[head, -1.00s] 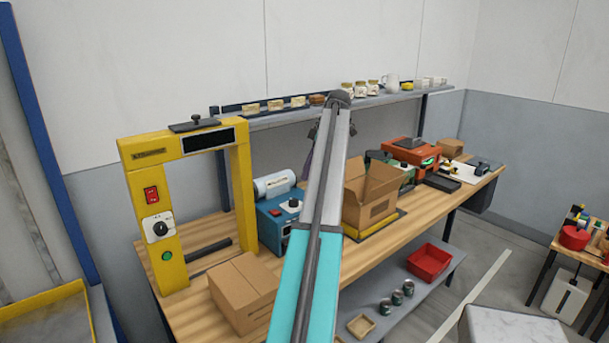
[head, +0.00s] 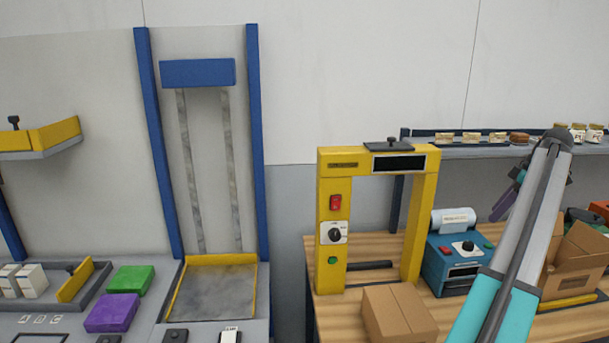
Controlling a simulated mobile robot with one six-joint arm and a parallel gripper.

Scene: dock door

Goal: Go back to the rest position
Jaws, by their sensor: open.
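My arm reaches up from the bottom right in the head view. Beyond its bend, my gripper (head: 502,208) shows as a small dark, purplish shape left of the upper link, above the workbench and in front of the wall. It is partly hidden by my arm, and its fingers are too small to make out. I see nothing held in it.
A yellow frame (head: 333,240) stands on the wooden workbench (head: 345,315), with a closed carton (head: 398,312) before it. A blue machine (head: 455,262) and open carton (head: 575,258) stand right. A blue-posted lift (head: 158,150) and purple (head: 112,312) and green (head: 130,279) blocks are left.

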